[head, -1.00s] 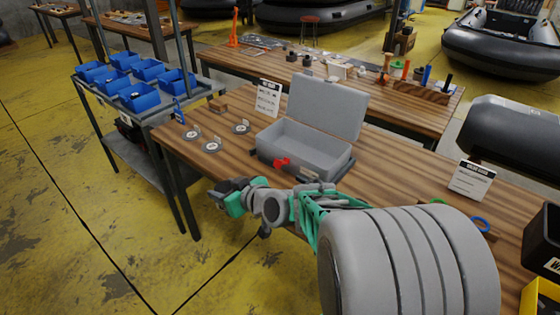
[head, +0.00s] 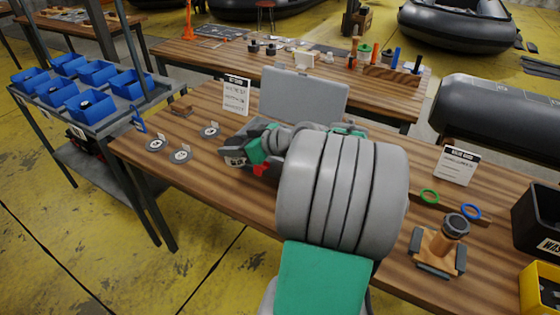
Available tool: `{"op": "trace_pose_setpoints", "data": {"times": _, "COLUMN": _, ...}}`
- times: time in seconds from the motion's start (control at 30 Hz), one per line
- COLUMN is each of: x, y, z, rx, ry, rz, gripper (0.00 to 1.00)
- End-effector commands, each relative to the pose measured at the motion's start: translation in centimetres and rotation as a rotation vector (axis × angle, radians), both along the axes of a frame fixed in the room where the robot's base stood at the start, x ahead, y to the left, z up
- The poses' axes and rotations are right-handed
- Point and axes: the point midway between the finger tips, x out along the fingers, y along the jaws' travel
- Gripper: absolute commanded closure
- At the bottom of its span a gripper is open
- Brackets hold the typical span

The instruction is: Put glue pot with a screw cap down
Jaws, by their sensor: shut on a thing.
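My gripper (head: 240,150) is in the head view over the wooden table, in front of the open grey case. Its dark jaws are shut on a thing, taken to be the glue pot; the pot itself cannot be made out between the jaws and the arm. The case's raised lid (head: 303,95) shows behind the arm.
Several round discs (head: 180,155) with small tags lie left of the gripper, near a printed card (head: 236,94). A wooden stand with a dark top (head: 454,228), green ring (head: 429,196) and blue ring (head: 471,211) are at right. Blue bins (head: 85,105) stand on a cart at left.

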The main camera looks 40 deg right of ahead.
Motion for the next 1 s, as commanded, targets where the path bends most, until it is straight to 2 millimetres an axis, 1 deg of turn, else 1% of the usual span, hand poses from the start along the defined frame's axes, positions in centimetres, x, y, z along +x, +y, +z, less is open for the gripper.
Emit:
{"op": "trace_pose_setpoints", "data": {"times": 0.03, "x": -1.8, "y": -3.3, "z": 0.4, "rx": 0.0, "ry": 0.0, "rz": -0.009, "gripper": 0.98}}
{"op": "trace_pose_setpoints", "data": {"times": 0.1, "x": -4.4, "y": -6.3, "z": 1.1, "rx": -0.001, "ry": -0.001, "rz": 0.003, "gripper": 0.98}}
{"op": "trace_pose_setpoints", "data": {"times": 0.13, "x": -5.5, "y": -7.3, "z": 1.3, "rx": 0.0, "ry": -0.001, "rz": 0.008, "gripper": 0.98}}
{"op": "trace_pose_setpoints", "data": {"times": 0.2, "x": -7.7, "y": -9.1, "z": 1.6, "rx": -0.001, "ry": -0.002, "rz": 0.021, "gripper": 0.98}}
{"op": "trace_pose_setpoints", "data": {"times": 0.23, "x": -8.4, "y": -9.6, "z": 1.7, "rx": 0.0, "ry": -0.001, "rz": 0.026, "gripper": 0.98}}
{"op": "trace_pose_setpoints", "data": {"times": 0.3, "x": -9.8, "y": -10.4, "z": 1.8, "rx": 0.0, "ry": -0.002, "rz": 0.033, "gripper": 0.98}}
{"op": "trace_pose_setpoints", "data": {"times": 0.37, "x": -10.2, "y": -10.8, "z": 1.8, "rx": 0.0, "ry": -0.003, "rz": 0.038, "gripper": 0.98}}
{"op": "trace_pose_setpoints", "data": {"times": 0.47, "x": -9.3, "y": -11.5, "z": 1.1, "rx": 0.002, "ry": -0.002, "rz": 0.045, "gripper": 0.98}}
{"op": "trace_pose_setpoints", "data": {"times": 0.6, "x": -5.9, "y": -13.2, "z": -0.3, "rx": 0.004, "ry": -0.002, "rz": 0.046, "gripper": 0.98}}
{"op": "trace_pose_setpoints", "data": {"times": 0.77, "x": -2.2, "y": -15.3, "z": -2.1, "rx": 0.003, "ry": -0.002, "rz": 0.043, "gripper": 0.98}}
{"op": "trace_pose_setpoints", "data": {"times": 0.8, "x": -1.7, "y": -15.6, "z": -3.3, "rx": 0.006, "ry": -0.001, "rz": 0.043, "gripper": 0.98}}
{"op": "trace_pose_setpoints", "data": {"times": 0.9, "x": -0.2, "y": -16.5, "z": -5.3, "rx": 0.003, "ry": -0.002, "rz": 0.042, "gripper": 0.98}}
{"op": "trace_pose_setpoints", "data": {"times": 1.0, "x": 0.8, "y": -17.1, "z": -6.7, "rx": 0.001, "ry": -0.002, "rz": 0.041, "gripper": 0.98}}
